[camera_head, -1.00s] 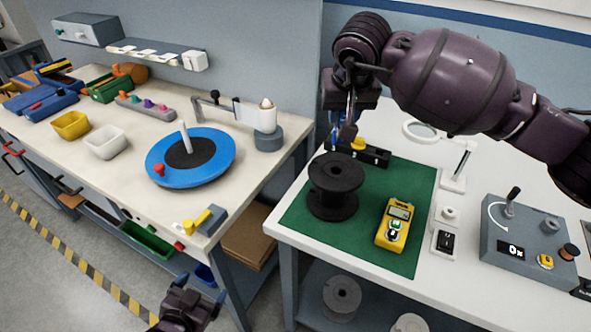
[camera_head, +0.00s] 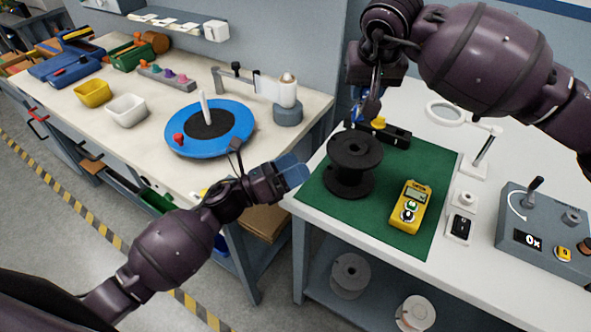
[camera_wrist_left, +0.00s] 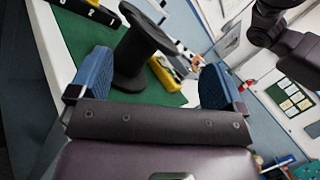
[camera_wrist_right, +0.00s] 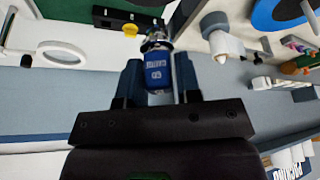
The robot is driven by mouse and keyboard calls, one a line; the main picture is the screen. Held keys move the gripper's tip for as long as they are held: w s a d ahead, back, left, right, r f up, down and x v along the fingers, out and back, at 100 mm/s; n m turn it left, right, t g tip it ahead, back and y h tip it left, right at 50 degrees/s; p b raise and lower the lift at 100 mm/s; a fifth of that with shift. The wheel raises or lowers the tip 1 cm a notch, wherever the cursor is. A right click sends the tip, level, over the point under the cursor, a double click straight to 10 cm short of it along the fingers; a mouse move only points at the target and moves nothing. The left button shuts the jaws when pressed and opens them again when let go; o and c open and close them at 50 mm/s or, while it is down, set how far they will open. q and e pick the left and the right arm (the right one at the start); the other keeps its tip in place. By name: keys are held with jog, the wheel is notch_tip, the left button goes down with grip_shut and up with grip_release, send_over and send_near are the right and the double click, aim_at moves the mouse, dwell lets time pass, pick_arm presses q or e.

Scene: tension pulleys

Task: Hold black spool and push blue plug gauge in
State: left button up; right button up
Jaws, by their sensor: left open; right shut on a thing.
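The black spool (camera_head: 353,165) stands upright on the green mat (camera_head: 432,240) on the right-hand bench. My left gripper (camera_head: 292,172) is open and empty just left of the spool, apart from it. In the left wrist view the spool (camera_wrist_left: 133,50) lies ahead between the two blue fingers. My right gripper (camera_wrist_right: 158,82) is shut on the blue plug gauge (camera_wrist_right: 157,70). In the head view the right gripper (camera_head: 362,108) is above the mat's back edge, behind the spool, and hides most of the gauge. A black block with a yellow knob (camera_head: 397,136) lies beside it.
A yellow meter (camera_head: 410,206) lies on the mat right of the spool. A white switch (camera_head: 460,226), a magnifier (camera_head: 446,112) and a grey control box (camera_head: 545,232) stand further right. The left bench holds a blue turntable (camera_head: 237,137). A gap separates the benches.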

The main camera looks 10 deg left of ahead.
aim_at(346, 163)
pick_arm(q)
jog(key=f+m+g, duration=0.1)
jog(key=m, duration=0.1)
jog(key=w+f+m+g, duration=0.1)
jog(key=m+g, duration=0.1)
jog(key=m, duration=0.1)
jog(key=w+f+m+g, duration=0.1)
jog(key=m, duration=0.2)
jog(key=shift+w+f+g, duration=0.1)
jog(key=shift+g, duration=0.2)
jog(key=shift+w+d+m, duration=0.1)
jog(key=shift+d+m, duration=0.1)
jog(key=shift+m, duration=0.1)
jog(key=x, duration=1.1)
jog(key=shift+w+d+f, duration=0.2)
jog(key=shift+d, duration=0.1)
jog(key=c, duration=1.1)
